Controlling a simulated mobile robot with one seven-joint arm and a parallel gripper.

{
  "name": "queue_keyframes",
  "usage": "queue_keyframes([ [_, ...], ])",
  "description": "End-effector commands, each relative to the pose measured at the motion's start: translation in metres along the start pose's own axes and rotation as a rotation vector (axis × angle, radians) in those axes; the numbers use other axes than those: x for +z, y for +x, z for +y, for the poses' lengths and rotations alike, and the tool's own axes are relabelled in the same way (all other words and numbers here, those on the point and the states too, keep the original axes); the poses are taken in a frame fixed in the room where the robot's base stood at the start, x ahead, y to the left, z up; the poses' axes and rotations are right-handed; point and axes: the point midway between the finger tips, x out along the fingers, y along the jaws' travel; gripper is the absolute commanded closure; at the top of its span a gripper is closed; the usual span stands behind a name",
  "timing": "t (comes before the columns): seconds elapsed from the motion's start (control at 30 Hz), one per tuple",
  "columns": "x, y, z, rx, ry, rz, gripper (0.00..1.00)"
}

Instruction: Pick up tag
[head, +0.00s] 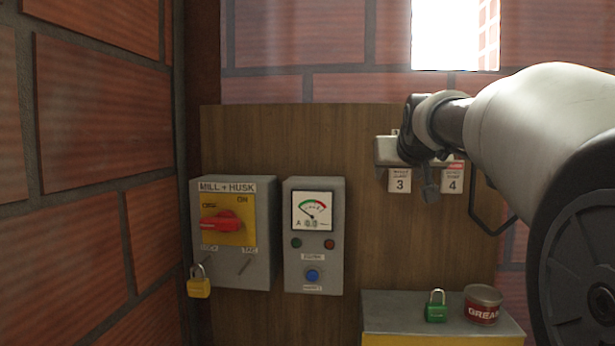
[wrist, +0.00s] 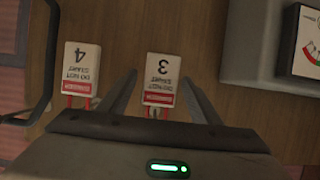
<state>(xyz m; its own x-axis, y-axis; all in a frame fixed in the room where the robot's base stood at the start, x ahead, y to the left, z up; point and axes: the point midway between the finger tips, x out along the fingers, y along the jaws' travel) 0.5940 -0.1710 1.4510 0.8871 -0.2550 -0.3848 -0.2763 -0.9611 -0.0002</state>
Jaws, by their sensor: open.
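Tag 3 (head: 400,183) is on the left in the head view, and tag 4 (head: 452,182) is on the right, partly behind my arm. In the wrist view they appear upside down: tag 3 (wrist: 159,72) in the middle, tag 4 (wrist: 82,66) to the left. My gripper (wrist: 160,82) is open, with one finger on each side of tag 3. A gap shows beside each finger; I cannot tell the depth. The left finger lies between the two tags.
A grey switch box (head: 265,245) with a red knob and a yellow padlock (head: 199,287) is at left. A meter box (head: 332,262) stands beside it. Below, a green padlock (head: 436,312) and a grease tin (head: 483,310) rest on a grey-topped cabinet (head: 390,305).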

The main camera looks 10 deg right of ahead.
Motion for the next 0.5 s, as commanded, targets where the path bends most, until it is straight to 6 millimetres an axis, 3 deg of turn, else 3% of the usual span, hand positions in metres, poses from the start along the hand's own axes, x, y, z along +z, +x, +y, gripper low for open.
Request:
queue_keyframes([
  [0.17,-0.0006,-0.0005,0.0000,0.000,0.000,0.001,0.42],
  [0.4,-0.0005,-0.0004,0.0000,0.000,0.000,0.000,0.83],
  [0.5,-0.0006,-0.0004,0.0001,0.000,0.000,0.000,0.86],
])
